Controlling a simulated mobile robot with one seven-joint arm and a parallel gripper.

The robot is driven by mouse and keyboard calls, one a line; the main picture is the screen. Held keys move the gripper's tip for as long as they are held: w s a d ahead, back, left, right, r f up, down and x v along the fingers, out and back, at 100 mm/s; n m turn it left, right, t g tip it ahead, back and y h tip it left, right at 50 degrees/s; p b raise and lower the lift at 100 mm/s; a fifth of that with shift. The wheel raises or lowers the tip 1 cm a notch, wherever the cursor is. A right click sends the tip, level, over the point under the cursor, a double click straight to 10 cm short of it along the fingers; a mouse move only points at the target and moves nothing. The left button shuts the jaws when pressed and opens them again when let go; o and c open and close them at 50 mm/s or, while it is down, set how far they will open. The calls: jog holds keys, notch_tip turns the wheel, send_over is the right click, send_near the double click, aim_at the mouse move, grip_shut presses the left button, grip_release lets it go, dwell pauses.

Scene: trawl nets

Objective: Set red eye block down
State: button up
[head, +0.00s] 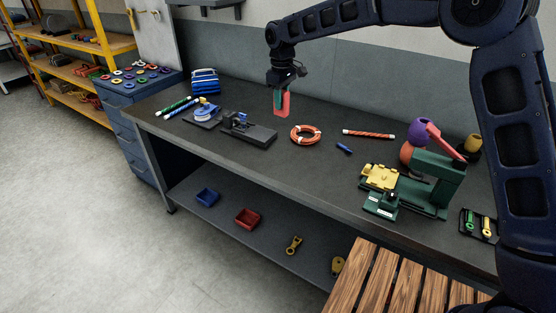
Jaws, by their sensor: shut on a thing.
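Any eye or hole in the block is too small to see.
A dark fixture (250,131) stands left of the block. A red-striped rod (369,134) and a small blue tool (344,148) lie to the right. A green press (430,180) with a yellow block (381,177) stands at the right. Bench space behind the ring is clear.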

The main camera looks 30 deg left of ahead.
jog(key=shift+a+f, duration=0.15)
jog(key=shift+a, duration=0.6)
notch_tip(320, 180, down, 20)
jog(key=shift+a+r, duration=0.1)
jog(key=o, duration=1.1)
jog(key=shift+c, duration=0.2)
notch_tip(320, 180, up, 12)
